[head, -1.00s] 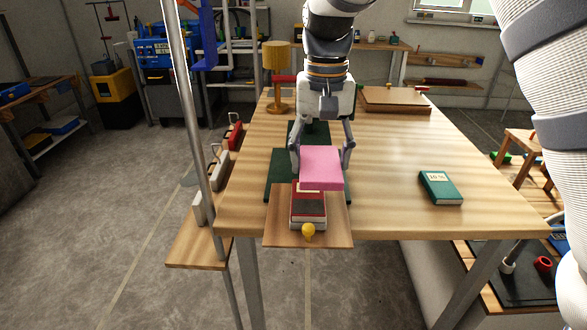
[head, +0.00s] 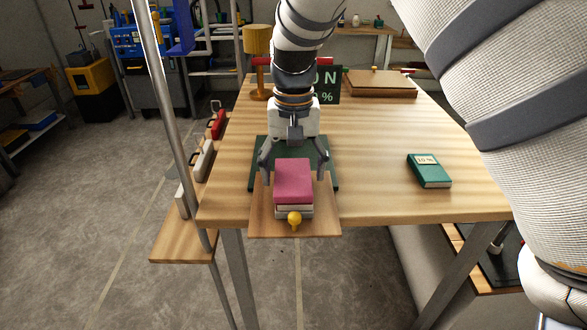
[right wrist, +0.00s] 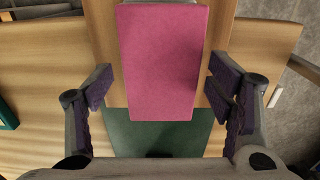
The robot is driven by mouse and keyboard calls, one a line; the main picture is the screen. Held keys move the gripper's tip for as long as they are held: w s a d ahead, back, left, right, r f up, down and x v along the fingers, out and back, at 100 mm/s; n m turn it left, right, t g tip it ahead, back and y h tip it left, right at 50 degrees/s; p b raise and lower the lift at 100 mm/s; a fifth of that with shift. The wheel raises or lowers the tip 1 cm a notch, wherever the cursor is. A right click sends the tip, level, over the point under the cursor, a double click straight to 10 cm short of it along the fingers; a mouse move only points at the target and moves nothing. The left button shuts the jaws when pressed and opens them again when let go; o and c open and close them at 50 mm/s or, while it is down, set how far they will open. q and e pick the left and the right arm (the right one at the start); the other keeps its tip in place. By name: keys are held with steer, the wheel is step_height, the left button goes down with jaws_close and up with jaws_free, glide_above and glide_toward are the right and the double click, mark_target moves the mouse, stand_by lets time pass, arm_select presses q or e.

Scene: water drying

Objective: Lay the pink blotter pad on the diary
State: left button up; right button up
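The pink blotter pad (head: 293,182) lies flat on top of a book that I take for the diary (head: 294,211). Only the diary's pale pages and dark lower edge show below the pad; its cover is hidden. My right gripper (head: 292,172) is over the far part of the pad, its fingers spread to either side. In the right wrist view the pad (right wrist: 165,60) lies between the two dark finger pads, with gaps on both sides, so the gripper is open. My left gripper is not in view.
The diary rests on a pull-out wooden board (head: 263,220) with a yellow knob (head: 295,220). A dark green mat (head: 327,175) lies behind. A teal book (head: 429,171) lies to the right. A lamp (head: 258,60) and a wooden box (head: 380,84) stand farther back. The table's right side is mostly clear.

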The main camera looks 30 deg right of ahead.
mark_target(294, 176)
steer(key=shift+s, duration=0.1)
steer(key=shift+r, duration=0.3)
step_height(294, 176, up, 12)
steer(key=shift+f, duration=0.2)
steer(key=shift+f, duration=0.1)
